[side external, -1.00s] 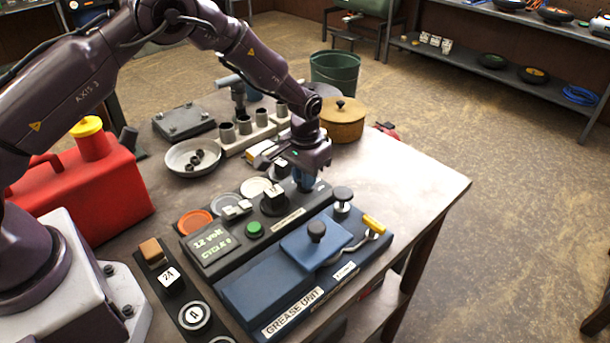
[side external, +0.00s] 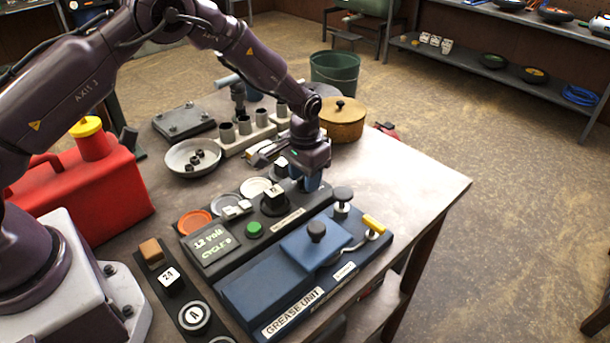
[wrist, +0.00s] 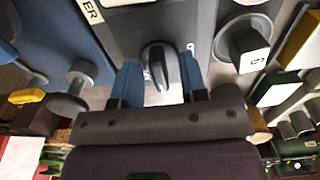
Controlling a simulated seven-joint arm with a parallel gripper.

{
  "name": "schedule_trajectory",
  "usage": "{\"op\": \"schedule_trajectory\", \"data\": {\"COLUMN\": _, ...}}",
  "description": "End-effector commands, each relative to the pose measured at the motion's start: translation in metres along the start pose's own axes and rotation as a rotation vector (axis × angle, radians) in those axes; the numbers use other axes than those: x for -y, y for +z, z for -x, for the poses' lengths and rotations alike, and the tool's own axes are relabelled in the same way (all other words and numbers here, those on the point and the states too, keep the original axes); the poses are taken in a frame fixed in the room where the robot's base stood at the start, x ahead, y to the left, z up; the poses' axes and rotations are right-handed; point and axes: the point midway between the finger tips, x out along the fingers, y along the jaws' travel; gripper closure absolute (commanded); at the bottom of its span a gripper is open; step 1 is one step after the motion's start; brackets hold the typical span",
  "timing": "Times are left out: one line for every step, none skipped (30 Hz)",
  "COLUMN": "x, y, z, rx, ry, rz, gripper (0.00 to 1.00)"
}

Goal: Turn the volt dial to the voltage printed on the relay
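The volt dial (wrist: 156,68) appears to be the dark ridged knob between my fingers in the wrist view; my gripper hides it in the side view. My gripper (wrist: 159,82) is open, pointing down, with one blue finger on each side of the knob and light gaps between. In the side view my gripper (side external: 312,181) is over the right end of the dark tester panel (side external: 238,262). The panel's display (side external: 212,243) reads 12 volt, CYCLE 0. The likely relay, a block (side external: 272,197) with a light marked top, stands beside the gripper; its marking (wrist: 256,58) is not clearly readable.
The blue grease unit (side external: 262,297) lies in front, with a dark knob post (side external: 343,198) and a yellow handle (side external: 374,223) near the gripper. Behind are a socket rack (side external: 247,138) and a brown lidded pot (side external: 342,122). The table's right side is clear.

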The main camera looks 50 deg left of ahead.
Motion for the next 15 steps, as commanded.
{"op": "schedule_trajectory", "data": {"x": 0.0, "y": 0.0, "z": 0.0, "rx": 0.001, "ry": 0.0, "rz": 0.0, "gripper": 0.61}}
{"op": "schedule_trajectory", "data": {"x": 0.0, "y": 0.0, "z": 0.0, "rx": 0.001, "ry": 0.0, "rz": 0.0, "gripper": 0.61}}
{"op": "schedule_trajectory", "data": {"x": 0.0, "y": 0.0, "z": 0.0, "rx": 0.001, "ry": 0.0, "rz": 0.0, "gripper": 0.61}}
{"op": "schedule_trajectory", "data": {"x": 0.0, "y": 0.0, "z": 0.0, "rx": 0.001, "ry": 0.0, "rz": 0.0, "gripper": 0.61}}
{"op": "schedule_trajectory", "data": {"x": 0.0, "y": 0.0, "z": 0.001, "rx": 0.001, "ry": 0.0, "rz": 0.0, "gripper": 0.61}}
{"op": "schedule_trajectory", "data": {"x": 0.0, "y": 0.0, "z": 0.003, "rx": 0.0, "ry": 0.0, "rz": 0.0, "gripper": 0.61}}
{"op": "schedule_trajectory", "data": {"x": 0.0, "y": 0.0, "z": 0.005, "rx": 0.0, "ry": 0.0, "rz": 0.0, "gripper": 0.61}}
{"op": "schedule_trajectory", "data": {"x": 0.0, "y": 0.0, "z": 0.008, "rx": -0.001, "ry": 0.0, "rz": 0.0, "gripper": 0.61}}
{"op": "schedule_trajectory", "data": {"x": 0.0, "y": 0.0, "z": 0.013, "rx": -0.002, "ry": 0.0, "rz": 0.0, "gripper": 0.61}}
{"op": "schedule_trajectory", "data": {"x": 0.0, "y": 0.0, "z": 0.018, "rx": -0.002, "ry": 0.0, "rz": 0.0, "gripper": 0.61}}
{"op": "schedule_trajectory", "data": {"x": 0.0, "y": 0.0, "z": 0.023, "rx": -0.002, "ry": 0.0, "rz": 0.0, "gripper": 0.61}}
{"op": "schedule_trajectory", "data": {"x": 0.0, "y": -0.001, "z": 0.032, "rx": -0.004, "ry": 0.0, "rz": 0.0, "gripper": 0.61}}
{"op": "schedule_trajectory", "data": {"x": 0.0, "y": -0.001, "z": 0.038, "rx": -0.003, "ry": 0.0, "rz": 0.0, "gripper": 0.61}}
{"op": "schedule_trajectory", "data": {"x": 0.0, "y": -0.001, "z": 0.045, "rx": -0.004, "ry": 0.0, "rz": 0.0, "gripper": 0.61}}
{"op": "schedule_trajectory", "data": {"x": 0.0, "y": -0.001, "z": 0.055, "rx": -0.004, "ry": 0.0, "rz": 0.0, "gripper": 0.61}}
